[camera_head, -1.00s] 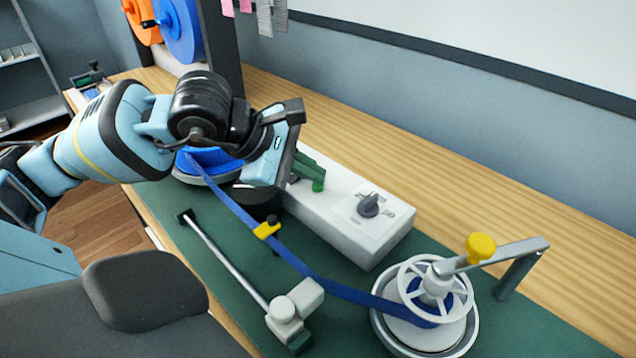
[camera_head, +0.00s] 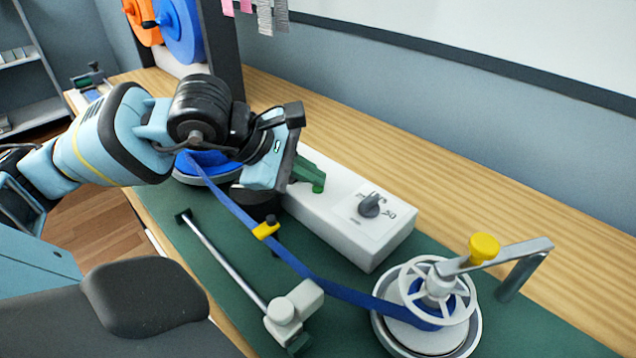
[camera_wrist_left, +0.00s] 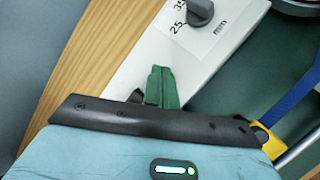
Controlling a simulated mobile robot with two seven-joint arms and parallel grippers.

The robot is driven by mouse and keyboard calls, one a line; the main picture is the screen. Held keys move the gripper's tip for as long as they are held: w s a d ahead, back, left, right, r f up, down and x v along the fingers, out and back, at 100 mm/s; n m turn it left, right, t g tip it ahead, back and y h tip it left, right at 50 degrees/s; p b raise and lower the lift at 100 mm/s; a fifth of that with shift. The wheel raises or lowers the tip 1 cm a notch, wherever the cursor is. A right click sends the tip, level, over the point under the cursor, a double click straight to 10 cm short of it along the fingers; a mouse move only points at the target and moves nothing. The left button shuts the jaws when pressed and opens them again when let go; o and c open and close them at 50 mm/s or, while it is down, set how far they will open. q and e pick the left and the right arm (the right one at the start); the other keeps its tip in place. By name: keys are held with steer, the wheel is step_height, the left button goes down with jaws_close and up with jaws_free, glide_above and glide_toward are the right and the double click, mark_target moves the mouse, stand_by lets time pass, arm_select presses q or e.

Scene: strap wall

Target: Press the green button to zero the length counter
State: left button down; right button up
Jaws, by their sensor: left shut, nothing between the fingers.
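My left gripper (camera_head: 317,186) is shut and empty, its dark green fingers pressed together. The fingertips are low over the top of the long white box (camera_head: 378,248), touching it or very close. I cannot make out the green button in either view now; the fingertips appear to cover its place. The shut fingers also show in the left wrist view (camera_wrist_left: 163,88), over the white box (camera_wrist_left: 150,62). Whether they touch the button I cannot tell. My right gripper is out of view.
A grey dial knob (camera_head: 370,205) stands on the box near the fingertips. A blue strap (camera_head: 340,291) runs through a yellow clip (camera_head: 265,230) to a white reel (camera_head: 438,290) with a yellow knob (camera_head: 484,247). A metal rod (camera_head: 225,258) lies in front. Bare wooden bench (camera_head: 450,190) is behind.

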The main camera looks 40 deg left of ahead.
mark_target(311, 191)
arm_select(q)
steer(key=shift+r, duration=0.1)
steer(key=shift+r+p, duration=0.65)
steer(key=shift+r, duration=0.15)
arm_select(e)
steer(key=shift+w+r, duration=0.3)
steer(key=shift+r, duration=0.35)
arm_select(q)
steer(key=shift+r, duration=0.1)
step_height(311, 191, up, 5)
steer(key=p, duration=0.3)
steer(key=shift+p, duration=0.35)
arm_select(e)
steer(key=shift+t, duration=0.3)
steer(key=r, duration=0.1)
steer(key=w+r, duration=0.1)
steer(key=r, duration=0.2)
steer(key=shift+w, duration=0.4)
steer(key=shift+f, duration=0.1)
